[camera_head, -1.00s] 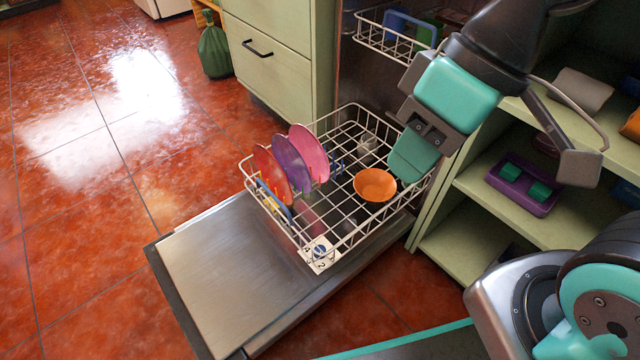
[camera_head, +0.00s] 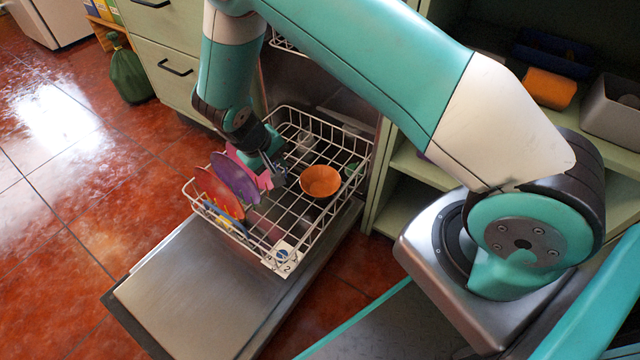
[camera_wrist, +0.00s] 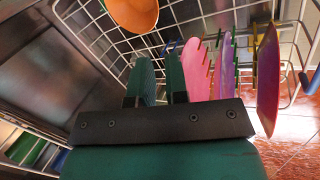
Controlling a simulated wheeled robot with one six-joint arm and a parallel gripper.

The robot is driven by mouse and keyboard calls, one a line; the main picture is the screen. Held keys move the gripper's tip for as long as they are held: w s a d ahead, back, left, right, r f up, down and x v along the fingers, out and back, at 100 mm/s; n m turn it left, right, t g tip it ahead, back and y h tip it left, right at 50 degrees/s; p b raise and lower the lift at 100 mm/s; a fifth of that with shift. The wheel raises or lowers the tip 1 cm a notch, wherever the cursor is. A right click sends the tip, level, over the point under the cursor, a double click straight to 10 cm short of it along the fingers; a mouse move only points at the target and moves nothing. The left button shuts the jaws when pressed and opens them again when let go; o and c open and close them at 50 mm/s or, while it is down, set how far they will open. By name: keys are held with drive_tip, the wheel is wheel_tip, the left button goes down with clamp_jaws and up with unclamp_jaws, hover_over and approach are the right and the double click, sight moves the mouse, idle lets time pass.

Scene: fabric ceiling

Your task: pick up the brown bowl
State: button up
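The only bowl I see is orange-brown (camera_head: 320,180). It sits in the right part of the pulled-out white wire dishwasher rack (camera_head: 247,262). It also shows in the wrist view, cut off at the top edge (camera_wrist: 134,12). My gripper (camera_head: 276,172) reaches down into the rack left of the bowl, apart from it, close to the pink plate (camera_head: 264,180). In the wrist view my two teal fingers (camera_wrist: 160,82) stand a narrow gap apart, with nothing held between them. The pink plate (camera_wrist: 196,72) is just right of them.
A purple plate (camera_head: 235,178) and a red plate (camera_head: 214,192) stand upright left of my gripper. Below the rack is the open metal dishwasher door (camera_head: 190,285). Green cabinets (camera_head: 165,48) and shelves (camera_head: 405,212) flank the rack.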

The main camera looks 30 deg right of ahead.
sight(305, 189)
drive_tip(key=shift+h, duration=0.4)
drive_tip(key=b+x, duration=0.5)
drive_tip(key=x, duration=1)
drive_tip(key=shift+a+f, duration=0.15)
drive_tip(key=b+x, duration=0.3)
drive_tip(key=x, duration=0.2)
drive_tip(key=shift+s+f, duration=0.1)
drive_tip(key=shift+f, duration=0.05)
clamp_jaws()
